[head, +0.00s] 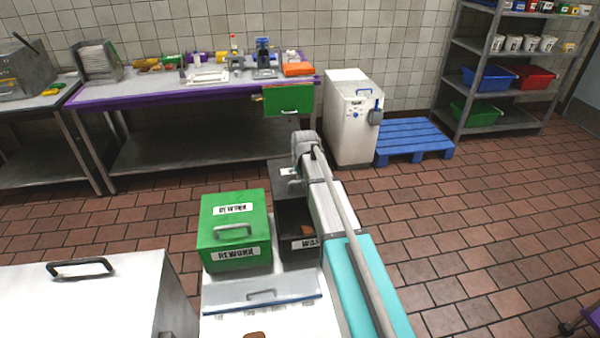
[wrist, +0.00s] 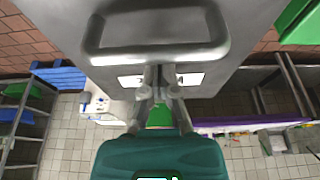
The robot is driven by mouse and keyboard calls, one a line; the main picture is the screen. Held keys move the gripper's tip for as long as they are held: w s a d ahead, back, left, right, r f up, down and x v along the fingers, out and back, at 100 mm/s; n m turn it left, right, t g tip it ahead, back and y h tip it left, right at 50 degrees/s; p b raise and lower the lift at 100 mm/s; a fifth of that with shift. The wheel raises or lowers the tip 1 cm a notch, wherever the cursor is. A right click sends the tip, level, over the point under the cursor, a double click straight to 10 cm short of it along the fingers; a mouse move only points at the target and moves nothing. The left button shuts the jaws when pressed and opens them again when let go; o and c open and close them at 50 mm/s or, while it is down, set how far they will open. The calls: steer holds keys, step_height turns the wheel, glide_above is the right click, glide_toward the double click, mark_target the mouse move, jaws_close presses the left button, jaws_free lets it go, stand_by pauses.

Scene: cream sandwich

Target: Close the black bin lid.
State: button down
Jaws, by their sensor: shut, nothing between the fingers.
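The black bin (head: 297,218) stands right of the green bin in the head view. It is open, with a brownish thing inside and a partly hidden white label on its front. Its dark lid (head: 283,178) stands raised at the back, partly covered by my arm. In the wrist view the lid (wrist: 240,45) fills the top as a grey panel with a bar handle (wrist: 155,50) and a white label. My gripper (wrist: 160,76) is shut and empty, its fingertips in front of the label. I cannot tell whether they touch. The head view hides my fingertips behind my arm.
The green REWORK bin (head: 235,232) stands shut close to the left. A white container with a clear cover (head: 262,290) is in front. A white machine (head: 350,120) and a blue pallet (head: 413,138) stand behind. Tiled floor (head: 480,230) is clear to the right.

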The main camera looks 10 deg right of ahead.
steer(key=shift+s, duration=0.4)
